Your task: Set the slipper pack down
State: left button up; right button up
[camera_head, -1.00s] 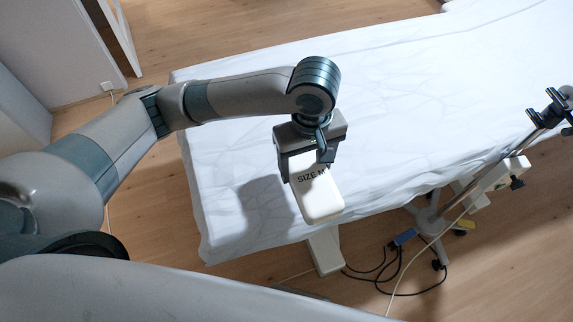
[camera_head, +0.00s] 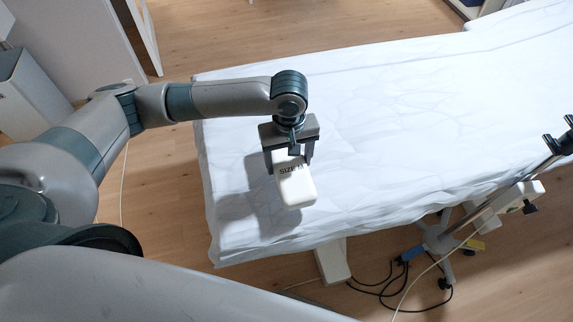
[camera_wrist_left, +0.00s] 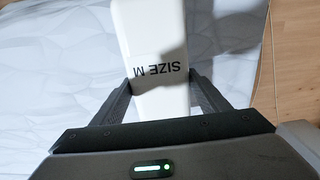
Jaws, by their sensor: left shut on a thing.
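The slipper pack (camera_head: 297,190) is a white block with rounded edges, marked "SIZE M". My left gripper (camera_head: 291,162) is shut on it, and the pack points down and toward the front of the head view. In the left wrist view the pack (camera_wrist_left: 152,40) stands between the two dark fingers of the gripper (camera_wrist_left: 163,95). The pack is over the white-sheeted couch (camera_head: 400,120), near its front left part. A shadow lies on the sheet to the left of the pack. The gap between pack and sheet is hard to judge. My right gripper is not in view.
A wheeled stand (camera_head: 441,238) with a slanted pole and cables is at the couch's right front side. A white couch leg (camera_head: 332,262) shows below the front edge. Most of the couch top is clear. Wooden floor (camera_head: 160,200) lies around it.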

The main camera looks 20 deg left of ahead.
aim_at(286, 158)
pick_arm(q)
jog(key=shift+w+a+f, duration=0.25)
jog(key=shift+a+f, duration=0.05)
jog(key=shift+a, duration=0.1)
jog(key=shift+f+p, duration=0.5)
jog(key=shift+f, duration=1.5)
jog(key=o, duration=1.1)
jog(key=shift+f, duration=0.1)
notch_tip(286, 158, up, 12)
jog(key=shift+r+b, duration=0.15)
jog(key=shift+b, duration=0.6)
